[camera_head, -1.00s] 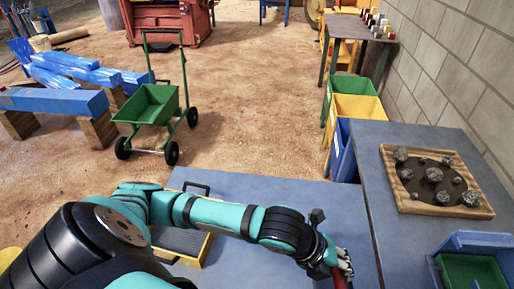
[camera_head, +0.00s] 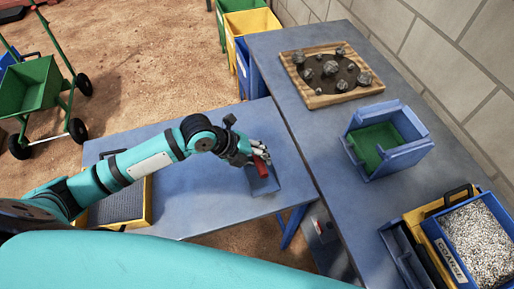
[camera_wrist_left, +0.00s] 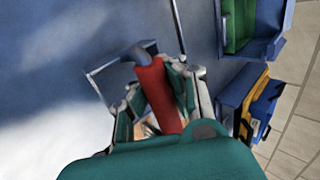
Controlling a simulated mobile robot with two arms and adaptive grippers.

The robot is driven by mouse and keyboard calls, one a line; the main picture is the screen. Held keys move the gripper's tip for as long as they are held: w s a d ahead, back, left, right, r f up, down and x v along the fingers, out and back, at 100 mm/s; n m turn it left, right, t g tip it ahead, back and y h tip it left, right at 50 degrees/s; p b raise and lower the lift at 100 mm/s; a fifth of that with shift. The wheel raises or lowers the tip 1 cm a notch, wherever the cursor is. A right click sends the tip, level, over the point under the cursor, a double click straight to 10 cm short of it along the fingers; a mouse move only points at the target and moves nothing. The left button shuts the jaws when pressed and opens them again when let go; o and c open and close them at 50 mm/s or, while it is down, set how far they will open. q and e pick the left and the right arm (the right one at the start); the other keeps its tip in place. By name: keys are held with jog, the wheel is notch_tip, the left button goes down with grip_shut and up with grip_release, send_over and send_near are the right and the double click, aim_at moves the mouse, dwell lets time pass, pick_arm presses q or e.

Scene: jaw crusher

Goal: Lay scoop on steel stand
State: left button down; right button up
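The scoop's red handle (camera_head: 262,168) is at my left gripper (camera_head: 257,157) in the head view, near the right end of the low blue table. In the left wrist view the handle (camera_wrist_left: 156,96) lies between the fingers of the left gripper (camera_wrist_left: 158,92), which look closed against both sides. A dark grey neck is at its far end. Thin steel edges (camera_wrist_left: 182,28) outline a blue-grey rectangle beyond it. I cannot tell whether they belong to the scoop's pan or the steel stand. My right gripper is out of view.
A wooden tray of rocks (camera_head: 312,98), a blue bin with a green inside (camera_head: 413,152) and a gravel bin (camera_head: 446,262) stand on the right-hand table (camera_head: 330,150). A yellow-framed sieve (camera_head: 147,205) lies left on the low table (camera_head: 215,200). A green cart (camera_head: 35,88) stands on the dirt floor.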

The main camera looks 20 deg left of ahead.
pick_arm(q)
jog(key=w+f, duration=0.1)
jog(key=w+a+f+p, duration=0.1)
jog(key=w+f, duration=0.1)
jog(key=shift+w+a+p, duration=0.2)
jog(key=shift+a+p, duration=0.1)
jog(key=shift+p, duration=0.1)
jog(key=shift+f, duration=0.4)
jog(key=c, duration=2)
grip_release()
jog(key=shift+f, duration=0.1)
jog(key=o, duration=0.6)
jog(key=shift+c, duration=0.2)
